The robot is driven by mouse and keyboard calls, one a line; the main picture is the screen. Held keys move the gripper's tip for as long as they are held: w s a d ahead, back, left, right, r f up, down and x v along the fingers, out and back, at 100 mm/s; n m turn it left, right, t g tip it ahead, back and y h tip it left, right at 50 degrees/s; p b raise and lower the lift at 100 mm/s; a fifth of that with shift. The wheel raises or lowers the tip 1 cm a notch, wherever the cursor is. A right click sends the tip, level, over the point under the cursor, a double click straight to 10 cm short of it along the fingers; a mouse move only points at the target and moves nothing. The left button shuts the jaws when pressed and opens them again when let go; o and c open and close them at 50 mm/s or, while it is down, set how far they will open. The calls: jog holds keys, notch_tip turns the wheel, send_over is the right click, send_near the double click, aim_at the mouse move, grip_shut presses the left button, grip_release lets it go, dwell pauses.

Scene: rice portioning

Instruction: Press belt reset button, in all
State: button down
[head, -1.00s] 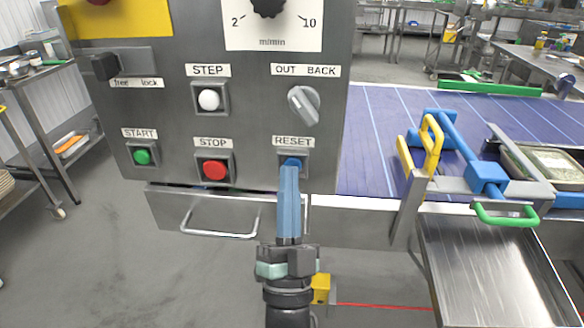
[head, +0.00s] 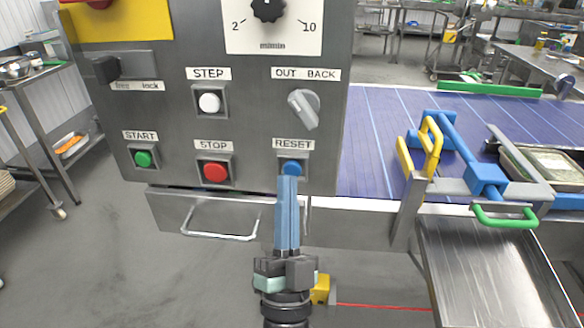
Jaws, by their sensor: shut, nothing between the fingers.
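The blue RESET button (head: 291,168) sits in a square grey frame at the lower right of the grey control panel (head: 250,125). My gripper (head: 288,181) is shut, with its blue fingers together and empty. It points up the picture from below, its tips just under the button and overlapping the lower part of the button's frame. Most of the blue button face shows above the tips. I cannot tell whether the tips touch the button.
The panel also bears a red STOP button (head: 215,172), a green START button (head: 143,158), a white STEP button (head: 209,102) and an OUT/BACK knob (head: 304,108). A drawer handle (head: 220,236) juts out below. The blue belt (head: 390,130) lies to the right.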

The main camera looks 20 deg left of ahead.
jog(key=s, duration=0.2)
jog(key=s+d+p, duration=0.1)
jog(key=s, duration=0.1)
jog(key=shift+s+d+p, duration=0.2)
jog(key=shift+s+p, duration=0.1)
jog(key=shift+s, duration=0.1)
dwell(0.7)
jog(key=w+d+r+n+t+h+p, duration=0.1)
jog(key=w+d+r+h+p, duration=0.2)
jog(key=r, duration=1.1)
jog(key=w+d+r+t+h+p, duration=0.1)
jog(key=d+r+h+p, duration=0.3)
jog(key=r, duration=1)
jog(key=s+d+r+n+h+p, duration=0.1)
jog(key=s+d+r+p, duration=0.1)
jog(key=r, duration=0.6)
jog(key=s+d+r+n+h+p, duration=0.1)
jog(key=s+d+r, duration=0.3)
jog(key=r, duration=0.4)
jog(key=shift+s+d+r+h+p, duration=0.35)
jog(key=shift+s+r+h+p, duration=0.05)
jog(key=shift+s+h+p, duration=0.2)
jog(key=shift+a, duration=0.15)
